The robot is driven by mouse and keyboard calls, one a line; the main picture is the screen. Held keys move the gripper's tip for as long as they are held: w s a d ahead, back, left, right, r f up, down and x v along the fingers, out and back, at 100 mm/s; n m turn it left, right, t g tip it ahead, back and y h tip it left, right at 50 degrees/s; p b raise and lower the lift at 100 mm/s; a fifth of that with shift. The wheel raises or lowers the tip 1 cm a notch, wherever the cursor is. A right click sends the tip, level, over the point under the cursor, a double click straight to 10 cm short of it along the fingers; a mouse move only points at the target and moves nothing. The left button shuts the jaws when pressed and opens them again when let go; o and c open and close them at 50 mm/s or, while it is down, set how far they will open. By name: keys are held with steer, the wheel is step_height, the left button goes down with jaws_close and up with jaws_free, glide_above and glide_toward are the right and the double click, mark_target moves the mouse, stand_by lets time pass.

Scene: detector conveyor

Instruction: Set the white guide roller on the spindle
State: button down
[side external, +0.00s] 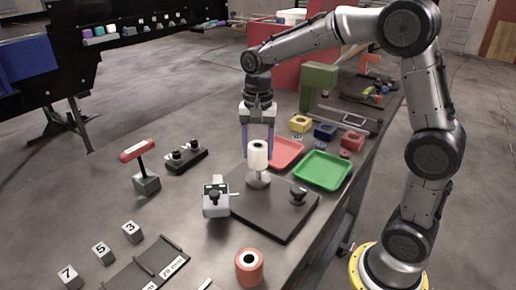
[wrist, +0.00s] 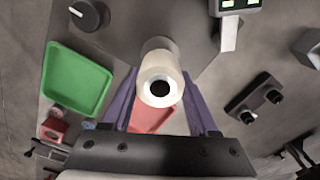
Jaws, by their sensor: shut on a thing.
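The white guide roller (side external: 258,156) is a pale upright cylinder with a dark hole in its top. It stands over a light round base (side external: 258,181) on the dark plate (side external: 282,222). The spindle is hidden, and I cannot tell whether the roller is around it or just above it. My gripper (side external: 258,148) points down with its purple fingers either side of the roller, shut on it. In the wrist view, the roller (wrist: 160,82) sits between the fingers (wrist: 160,100), its dark hole facing the camera.
A grey device with a green display (side external: 215,197) and a black knob (side external: 297,195) flank the roller on the plate. Green (side external: 322,170) and red (side external: 286,152) trays lie behind. An orange roller (side external: 249,267) stands in front.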

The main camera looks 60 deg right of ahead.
steer(key=shift+f, duration=0.2)
stand_by(0.5)
steer(key=shift+f, duration=0.25)
steer(key=shift+f, duration=0.3)
stand_by(0.4)
steer(key=shift+f, duration=0.3)
steer(key=shift+f, duration=1.05)
stand_by(0.9)
jaws_free()
stand_by(0.4)
